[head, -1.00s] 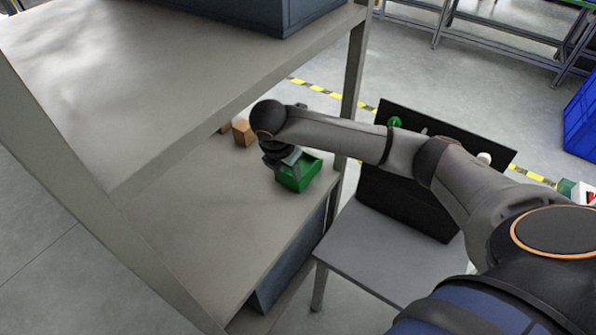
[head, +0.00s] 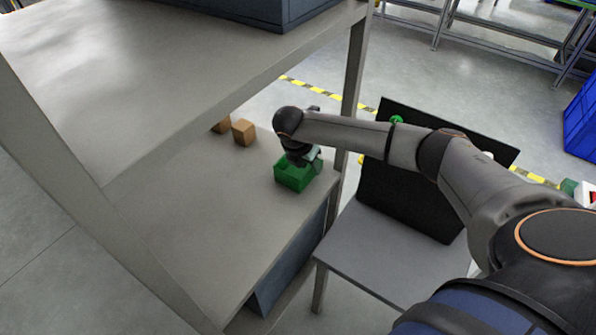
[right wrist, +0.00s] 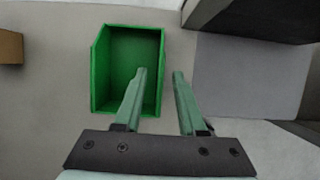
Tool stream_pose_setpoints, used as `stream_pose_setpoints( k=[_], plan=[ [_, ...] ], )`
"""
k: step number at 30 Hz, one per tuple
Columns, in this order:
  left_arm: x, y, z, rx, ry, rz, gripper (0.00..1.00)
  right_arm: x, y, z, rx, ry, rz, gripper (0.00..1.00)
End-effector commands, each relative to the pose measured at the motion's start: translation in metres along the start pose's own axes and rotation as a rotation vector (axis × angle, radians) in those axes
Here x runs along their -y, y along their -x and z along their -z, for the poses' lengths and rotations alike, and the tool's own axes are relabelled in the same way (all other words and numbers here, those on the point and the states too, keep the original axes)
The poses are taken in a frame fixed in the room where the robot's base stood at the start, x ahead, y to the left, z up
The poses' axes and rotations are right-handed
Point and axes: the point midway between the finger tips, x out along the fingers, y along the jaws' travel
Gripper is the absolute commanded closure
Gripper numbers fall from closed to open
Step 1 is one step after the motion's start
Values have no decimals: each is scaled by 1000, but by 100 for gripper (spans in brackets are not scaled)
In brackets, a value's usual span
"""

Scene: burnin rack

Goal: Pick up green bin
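The green bin (head: 290,180) stands on the middle shelf of the rack, near the shelf's right edge. In the right wrist view the open-topped, empty bin (right wrist: 100,75) lies ahead and to the left. My right gripper (head: 312,158) is above the bin's right side in the head view. The left finger overlaps the bin's right wall in the picture, and the right finger is outside the bin. Whether either finger touches the wall cannot be told. My left gripper is not in view.
Two brown boxes (head: 244,132) sit on the shelf (head: 190,215) behind the bin. The upper shelf (head: 130,70) overhangs at left, and a rack post (head: 353,75) rises just right of the bin. A grey table with a black panel (head: 395,205) stands further right.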

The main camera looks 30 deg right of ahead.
Motion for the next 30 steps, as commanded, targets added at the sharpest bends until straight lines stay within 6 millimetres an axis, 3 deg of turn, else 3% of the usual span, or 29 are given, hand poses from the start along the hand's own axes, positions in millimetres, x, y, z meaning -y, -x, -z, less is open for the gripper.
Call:
stream_pose_setpoints(
  k=[5, 13, 24, 30],
  plan=[
    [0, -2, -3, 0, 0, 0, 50, 0, -21, 0, 0, 1, 0, 60],
    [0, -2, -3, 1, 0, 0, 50, 0, -23, 0, 0, 1, -1, 60],
    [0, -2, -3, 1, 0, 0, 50, 0, -23, 0, 0, 1, -1, 100],
    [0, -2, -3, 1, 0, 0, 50, 0, -23, 0, 0, 1, -1, 100]
  ],
)
